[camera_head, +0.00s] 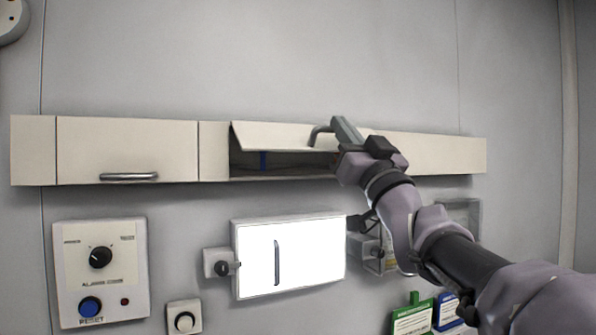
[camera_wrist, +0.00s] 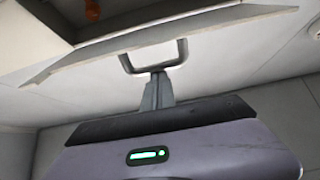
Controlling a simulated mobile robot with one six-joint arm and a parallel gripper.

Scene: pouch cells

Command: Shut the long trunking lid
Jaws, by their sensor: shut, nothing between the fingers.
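The long trunking lid (camera_head: 270,135) is a cream panel in the wall trunking, tilted outward at its lower edge, with a dark opening under it. Its grey bar handle (camera_head: 318,132) sticks out near my gripper (camera_head: 338,121). In the wrist view the lid (camera_wrist: 215,24) slants across the top and the handle (camera_wrist: 153,67) hangs from it as a loop. My gripper (camera_wrist: 157,76) is shut and empty, with its fingertips at the handle's bar; I cannot tell if they touch. My gripper and wrist hide the lid's right part in the head view.
Below are a white door (camera_head: 290,255), a control panel (camera_head: 100,272) and green and blue tags (camera_head: 412,318). The wall above is clear.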

